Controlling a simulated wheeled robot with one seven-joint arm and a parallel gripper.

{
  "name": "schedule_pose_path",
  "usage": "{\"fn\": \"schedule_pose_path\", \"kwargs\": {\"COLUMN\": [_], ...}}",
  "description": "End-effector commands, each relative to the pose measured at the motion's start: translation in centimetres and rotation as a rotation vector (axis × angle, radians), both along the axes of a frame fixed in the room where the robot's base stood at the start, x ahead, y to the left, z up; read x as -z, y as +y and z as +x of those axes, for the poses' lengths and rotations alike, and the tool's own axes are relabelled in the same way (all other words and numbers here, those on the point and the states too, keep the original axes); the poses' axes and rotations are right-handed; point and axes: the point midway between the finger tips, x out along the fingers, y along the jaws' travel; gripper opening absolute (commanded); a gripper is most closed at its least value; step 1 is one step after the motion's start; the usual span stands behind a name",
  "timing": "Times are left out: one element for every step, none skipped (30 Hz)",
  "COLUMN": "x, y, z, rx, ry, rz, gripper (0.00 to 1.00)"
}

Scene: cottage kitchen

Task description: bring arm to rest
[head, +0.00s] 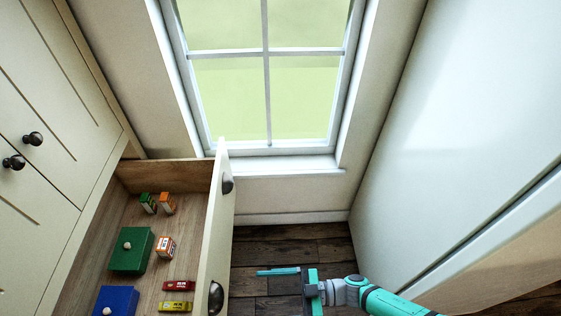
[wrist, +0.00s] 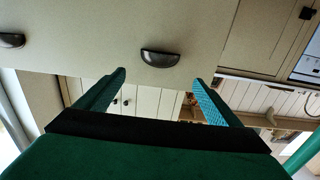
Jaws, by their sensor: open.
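My gripper (wrist: 158,80) is open and empty, its two teal fingers spread apart in the wrist view. Beyond the fingertips is the cream front of the open drawer with a dark cup handle (wrist: 160,58); nothing is between the fingers that I can tell they touch. In the head view my teal and grey arm (head: 375,299) comes in from the lower right, low over the floor. One finger (head: 278,271) points left towards the drawer front (head: 211,225), with a gap between; the other finger is not clearly visible.
The open drawer holds a green box (head: 132,250), a blue box (head: 116,301) and several small packets (head: 165,246). A large pale panel (head: 465,130) stands close on the right. Dark wooden floor (head: 290,247) shows between them, below the window (head: 265,95).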

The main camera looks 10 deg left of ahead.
Motion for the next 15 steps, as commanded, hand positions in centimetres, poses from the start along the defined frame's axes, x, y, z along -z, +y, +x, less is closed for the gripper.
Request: {"fn": "schedule_pose_path", "kwargs": {"x": [0.0,0.0,0.0,0.0,0.0,0.0,0.1,0.1,0.1,0.2,0.2,0.3,0.3,0.3,0.4], "y": [0.0,0.0,0.0,0.0,-0.1,-0.3,-0.6,-0.9,-1.4,-1.7,-2.2,-2.8,-3.3,-3.8,-4.3], "z": [0.0,0.0,0.0,0.0,-0.1,-0.2,-0.3,-0.4,-0.6,-0.8,-1.1,-1.5,-1.8,-2.1,-2.6], "rx": [0.0,0.0,0.001,0.002,0.007,0.017,0.028,0.043,0.068,0.091,0.117,0.154,0.184,0.215,0.256], "ry": [0.0,0.0,0.0,0.0,0.0,0.0,0.0,-0.001,-0.003,-0.006,-0.007,-0.008,-0.011,-0.012,-0.015], "rz": [0.0,0.0,0.0,0.0,0.0,-0.001,-0.002,-0.003,-0.004,-0.006,-0.007,-0.011,-0.013,-0.015,-0.019], "gripper": [0.87,0.87,0.87,0.87,0.87,0.87,0.87,0.87,0.87,0.87,0.87,0.87,0.87,0.87,0.87]}}
